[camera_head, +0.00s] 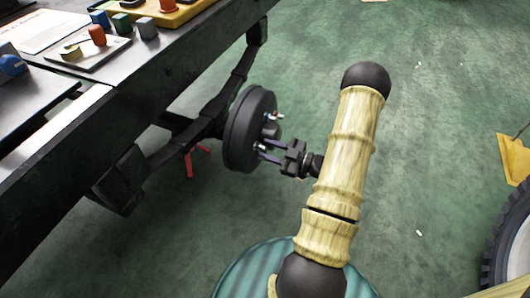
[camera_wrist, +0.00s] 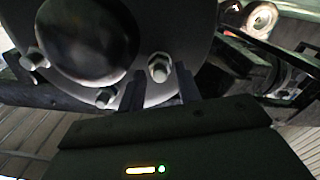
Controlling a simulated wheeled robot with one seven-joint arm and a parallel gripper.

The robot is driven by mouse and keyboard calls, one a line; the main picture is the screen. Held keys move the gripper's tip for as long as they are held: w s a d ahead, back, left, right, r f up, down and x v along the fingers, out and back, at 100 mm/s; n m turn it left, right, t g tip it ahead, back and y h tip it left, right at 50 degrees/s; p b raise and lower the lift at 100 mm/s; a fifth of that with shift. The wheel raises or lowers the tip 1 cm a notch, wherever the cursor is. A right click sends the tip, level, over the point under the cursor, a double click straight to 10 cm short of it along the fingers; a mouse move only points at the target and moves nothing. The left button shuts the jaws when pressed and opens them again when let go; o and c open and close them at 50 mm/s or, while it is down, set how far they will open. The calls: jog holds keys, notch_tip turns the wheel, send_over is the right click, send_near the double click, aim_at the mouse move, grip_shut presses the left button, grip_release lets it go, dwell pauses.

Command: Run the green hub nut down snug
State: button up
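The dark round hub drum (camera_head: 243,130) sits on the end of the axle under the chassis frame. In the wrist view its face (camera_wrist: 195,35) has a dark domed centre (camera_wrist: 88,40) and metallic nuts on studs around it. One nut (camera_wrist: 160,68) lies between my fingertips; others sit at the left (camera_wrist: 35,61) and lower left (camera_wrist: 106,97). No nut shows a clear green colour. My gripper (camera_head: 264,151) reaches the hub face from the right. Its fingers (camera_wrist: 162,80) stand apart on both sides of the nut, with narrow gaps showing. Contact cannot be made out.
The dark chassis rail (camera_head: 130,75) runs above and left of the hub. A tray (camera_head: 88,52) with coloured pieces lies on top. A red stand (camera_head: 189,163) is under the axle. A tyre (camera_head: 505,245) and a yellow object (camera_head: 514,157) are at the right. Green floor between is mostly clear.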

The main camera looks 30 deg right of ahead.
jog(key=shift+x, duration=0.85)
jog(key=c, duration=0.7)
jog(key=shift+r+m+p, duration=0.15)
jog(key=shift+m+p, duration=0.25)
jog(key=shift+p, duration=0.3)
